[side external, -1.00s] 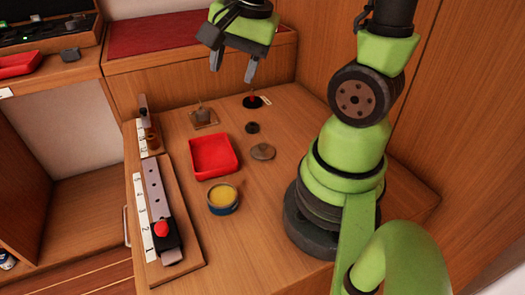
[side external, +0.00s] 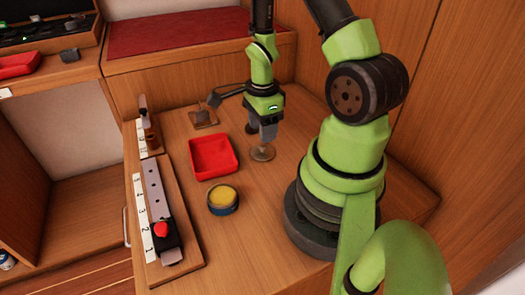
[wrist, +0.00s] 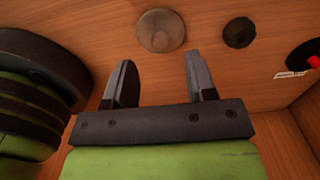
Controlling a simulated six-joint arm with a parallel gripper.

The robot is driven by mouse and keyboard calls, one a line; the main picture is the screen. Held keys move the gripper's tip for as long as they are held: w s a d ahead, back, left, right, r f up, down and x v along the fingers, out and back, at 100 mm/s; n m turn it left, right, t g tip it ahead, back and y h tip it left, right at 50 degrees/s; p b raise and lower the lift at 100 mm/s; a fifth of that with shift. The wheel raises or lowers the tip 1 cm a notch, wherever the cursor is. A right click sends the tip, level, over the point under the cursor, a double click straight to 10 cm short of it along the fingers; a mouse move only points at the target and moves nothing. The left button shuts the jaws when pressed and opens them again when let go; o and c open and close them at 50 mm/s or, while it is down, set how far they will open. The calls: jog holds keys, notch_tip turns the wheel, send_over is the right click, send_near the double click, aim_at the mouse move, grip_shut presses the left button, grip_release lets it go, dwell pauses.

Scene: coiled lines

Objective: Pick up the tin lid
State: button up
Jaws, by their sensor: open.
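The tin lid (side external: 263,153) looks like a round grey-brown disc with a raised centre, lying flat on the wooden worktop. In the wrist view the tin lid (wrist: 161,31) is just beyond the fingertips, lined up with the gap between them. My gripper (side external: 263,136) points down close above the lid and partly covers it in the side view. In the wrist view my gripper (wrist: 160,65) has its two fingers apart with nothing between them. I cannot tell whether a fingertip touches the lid.
A blue tin with yellow contents (side external: 223,198) and a red tray (side external: 213,157) stand left of the lid. A small dark disc (wrist: 239,32) lies close by. A board with a red knob (side external: 162,229) is at the left edge. A small square base (side external: 203,118) stands behind.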

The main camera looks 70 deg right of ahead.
aim_at(263, 149)
jog(key=shift+f, duration=2.6)
grip_shut()
